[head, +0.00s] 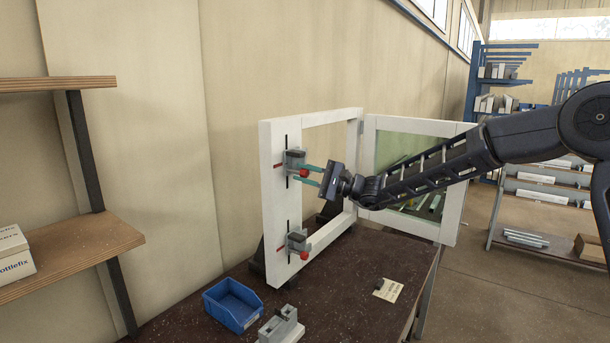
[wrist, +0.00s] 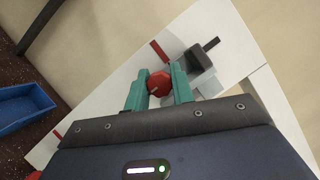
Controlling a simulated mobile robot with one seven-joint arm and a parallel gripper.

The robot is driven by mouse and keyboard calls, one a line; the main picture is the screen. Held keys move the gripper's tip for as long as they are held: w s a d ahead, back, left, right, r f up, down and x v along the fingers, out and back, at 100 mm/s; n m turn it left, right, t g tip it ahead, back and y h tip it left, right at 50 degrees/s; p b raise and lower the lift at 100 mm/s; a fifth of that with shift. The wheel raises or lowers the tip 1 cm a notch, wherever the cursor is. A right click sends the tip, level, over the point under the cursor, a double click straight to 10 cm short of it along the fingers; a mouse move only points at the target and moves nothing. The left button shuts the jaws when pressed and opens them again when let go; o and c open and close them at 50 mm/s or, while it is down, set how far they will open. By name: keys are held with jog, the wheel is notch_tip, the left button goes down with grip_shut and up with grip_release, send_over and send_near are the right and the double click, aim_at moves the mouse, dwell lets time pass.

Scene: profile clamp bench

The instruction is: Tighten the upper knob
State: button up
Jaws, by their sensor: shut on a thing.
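The upper knob (head: 304,173) is small and red and sits on the upper grey clamp (head: 294,160) on the left upright of a white frame (head: 275,215). My gripper (head: 309,175) reaches it from the right with teal fingers. In the wrist view the red knob (wrist: 159,84) sits between the two fingertips (wrist: 158,86), and the fingers are shut on it. A thin light mark shows on the knob's face. The clamp (wrist: 203,62) shows behind the fingers, beside a red mark on the white profile. The lower clamp (head: 297,242) has a matching red knob (head: 305,255).
The frame stands on a dark speckled bench (head: 340,290), with a glazed sash (head: 410,170) swung open on its right. A blue bin (head: 233,306), a grey block (head: 281,327) and a paper note (head: 388,290) lie on the bench. Wooden shelves (head: 80,245) stand at left.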

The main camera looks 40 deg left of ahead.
jog(key=shift+r, duration=0.1)
dwell(0.4)
jog(key=o, duration=0.7)
jog(key=shift+d, duration=0.1)
jog(key=v, duration=1)
jog(key=shift+d, duration=0.25)
jog(key=shift+w+d, duration=0.1)
jog(key=shift+w, duration=0.05)
